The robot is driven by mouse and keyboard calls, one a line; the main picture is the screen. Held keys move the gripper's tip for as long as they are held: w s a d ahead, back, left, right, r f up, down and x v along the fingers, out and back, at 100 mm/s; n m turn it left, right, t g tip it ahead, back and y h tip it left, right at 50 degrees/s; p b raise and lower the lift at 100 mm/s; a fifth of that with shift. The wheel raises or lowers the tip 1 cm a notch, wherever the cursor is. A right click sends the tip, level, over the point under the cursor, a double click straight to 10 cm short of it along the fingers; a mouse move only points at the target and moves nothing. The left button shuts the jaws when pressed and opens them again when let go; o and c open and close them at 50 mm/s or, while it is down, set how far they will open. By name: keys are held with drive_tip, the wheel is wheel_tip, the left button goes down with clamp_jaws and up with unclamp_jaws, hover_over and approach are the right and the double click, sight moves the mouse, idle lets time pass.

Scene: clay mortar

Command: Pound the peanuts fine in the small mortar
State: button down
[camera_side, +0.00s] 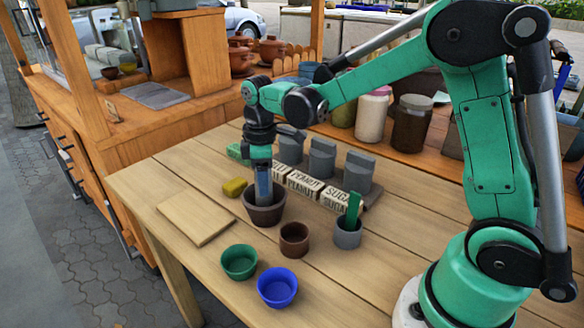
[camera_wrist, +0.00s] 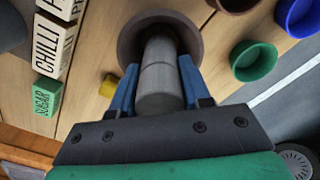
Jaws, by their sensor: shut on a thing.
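The clay mortar (camera_side: 264,212) is a dark brown bowl standing on the wooden table, with its rim also in the wrist view (camera_wrist: 128,42). My gripper (camera_side: 263,188) points down over the mortar. In the wrist view its blue fingers (camera_wrist: 158,85) are shut on a grey cylindrical pestle (camera_wrist: 158,75), whose far end reaches into the mortar. The inside of the mortar is hidden by the pestle and fingers, so I cannot see the peanuts.
A small brown cup (camera_side: 294,240), a green bowl (camera_side: 239,262), a blue bowl (camera_side: 277,288) and a grey cup holding a green tool (camera_side: 347,234) stand nearby. A wooden board (camera_side: 197,216) lies left. A yellow sponge-like block (camera_side: 235,187) and grey containers (camera_side: 322,157) are behind.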

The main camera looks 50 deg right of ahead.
drive_tip(key=shift+f, duration=0.1)
drive_tip(key=shift+f, duration=0.95)
drive_tip(key=shift+r, duration=0.15)
drive_tip(key=shift+r, duration=0.9)
drive_tip(key=shift+f, duration=0.2)
drive_tip(key=shift+f, duration=0.85)
drive_tip(key=shift+r, duration=1.05)
drive_tip(key=shift+f, duration=0.15)
